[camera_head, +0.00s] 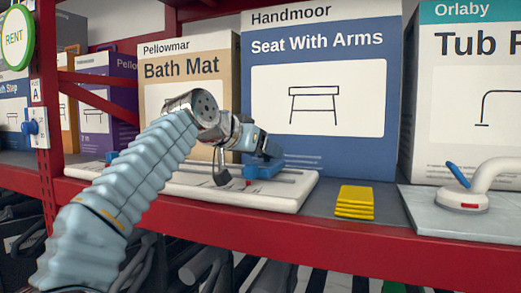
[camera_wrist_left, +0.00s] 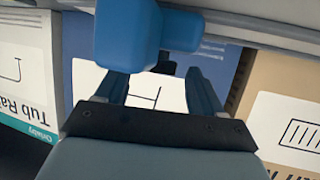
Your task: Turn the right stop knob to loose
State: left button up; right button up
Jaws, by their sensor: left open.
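A white board (camera_head: 285,190) with long slots lies on the shelf in the head view. The right stop knob (camera_head: 264,170) is blue and sits near the board's right part; a small red mark lies beside it. My left gripper (camera_head: 266,150) is at this knob, just above and behind it, partly hiding it. In the left wrist view the knob (camera_wrist_left: 128,35) looms large past the fingertips, overlapping one finger's side. The two fingers (camera_wrist_left: 158,80) are apart with nothing visible gripped; contact cannot be told. Another blue piece (camera_head: 111,157) shows at the board's left, partly behind my arm.
Tall boxes stand behind, including the Seat With Arms box (camera_head: 318,100) and the Bath Mat box (camera_head: 190,60). A yellow stack (camera_head: 355,202) is right of the board, then a white handle (camera_head: 480,185) on a grey slab. A red shelf edge (camera_head: 400,255) runs along the front.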

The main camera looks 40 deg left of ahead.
pick_arm(q)
jog(key=c, duration=1)
jog(key=shift+c, duration=0.2)
